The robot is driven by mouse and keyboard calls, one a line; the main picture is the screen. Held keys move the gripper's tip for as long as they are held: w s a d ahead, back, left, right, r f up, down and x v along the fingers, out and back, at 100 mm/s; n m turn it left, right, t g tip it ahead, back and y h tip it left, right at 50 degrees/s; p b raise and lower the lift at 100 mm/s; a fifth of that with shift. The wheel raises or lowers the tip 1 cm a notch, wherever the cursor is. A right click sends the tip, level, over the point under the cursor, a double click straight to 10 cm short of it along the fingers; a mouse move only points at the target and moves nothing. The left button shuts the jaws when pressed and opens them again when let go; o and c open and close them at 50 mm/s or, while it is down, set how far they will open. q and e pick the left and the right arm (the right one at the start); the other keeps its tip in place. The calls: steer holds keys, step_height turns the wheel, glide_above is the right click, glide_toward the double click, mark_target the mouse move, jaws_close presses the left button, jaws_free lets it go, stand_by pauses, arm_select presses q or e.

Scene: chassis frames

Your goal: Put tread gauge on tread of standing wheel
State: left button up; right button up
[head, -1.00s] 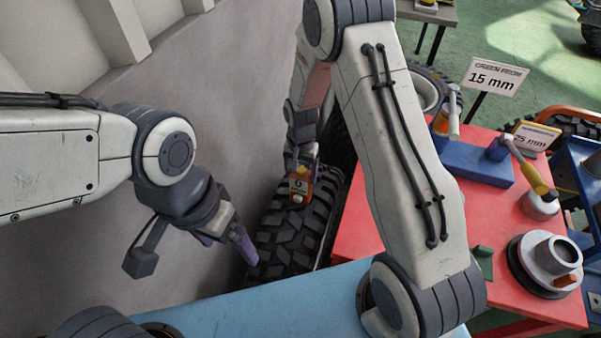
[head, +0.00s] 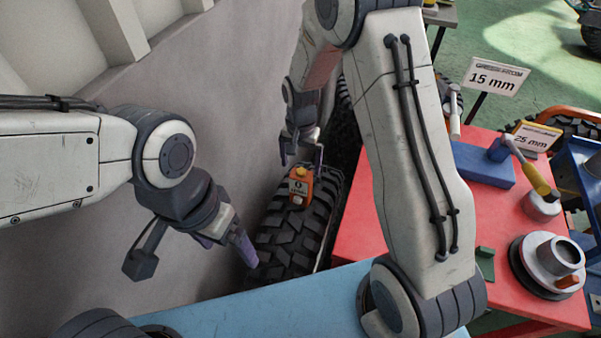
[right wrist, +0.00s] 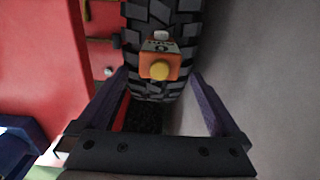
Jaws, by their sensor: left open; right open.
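The orange tread gauge (head: 298,184) with a pale face sits on top of the tread of the standing wheel (head: 283,232), beside the grey wall. In the right wrist view the gauge (right wrist: 160,63) rests on the black tread (right wrist: 165,18), its yellow knob toward the camera. My right gripper (head: 302,160) is open and empty, just behind and above the gauge; its purple fingers (right wrist: 160,85) are spread wide and apart from it. My left gripper (head: 232,250) is open and empty, left of the wheel.
A red table (head: 370,226) stands right of the wheel, with a blue block (head: 480,165), a hammer-like tool (head: 530,166) and a grey round part (head: 550,262). A blue surface (head: 270,312) lies in front. The grey wall (head: 190,85) bounds the left.

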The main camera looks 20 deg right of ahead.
mark_target(301, 171)
step_height(301, 171, up, 7)
stand_by(0.3)
steer(key=shift+f, duration=0.15)
step_height(301, 171, down, 13)
steer(key=shift+r, duration=2.1)
steer(key=shift+f, duration=0.1)
